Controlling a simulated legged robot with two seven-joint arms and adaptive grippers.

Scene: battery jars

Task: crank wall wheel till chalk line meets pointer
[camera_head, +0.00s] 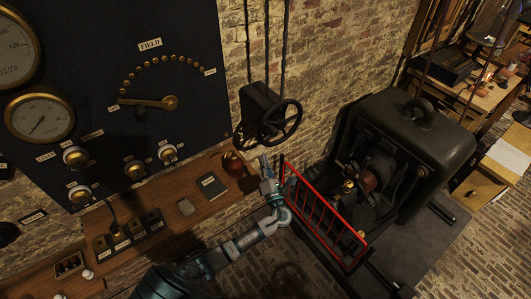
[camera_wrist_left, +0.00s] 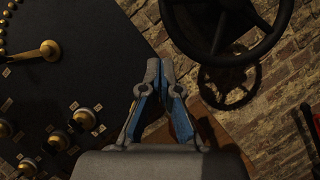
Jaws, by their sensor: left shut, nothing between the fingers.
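The black spoked wall wheel (camera_head: 280,122) is mounted on a dark box (camera_head: 259,103) on the brick wall, right of the panel. In the left wrist view the wheel (camera_wrist_left: 276,47) fills the upper right, with its shadow on the bricks below. No chalk line or pointer can be made out on it. My left gripper (camera_head: 264,160) is just below and left of the wheel in the head view, apart from it. In the left wrist view its fingertips (camera_wrist_left: 159,68) are together with nothing between them. My right gripper is not in view.
A dark panel (camera_head: 190,60) with gauges, brass knobs and a field lever (camera_head: 160,102) is at left. A red guard rail (camera_head: 322,215) fronts the machine (camera_head: 415,140) at right.

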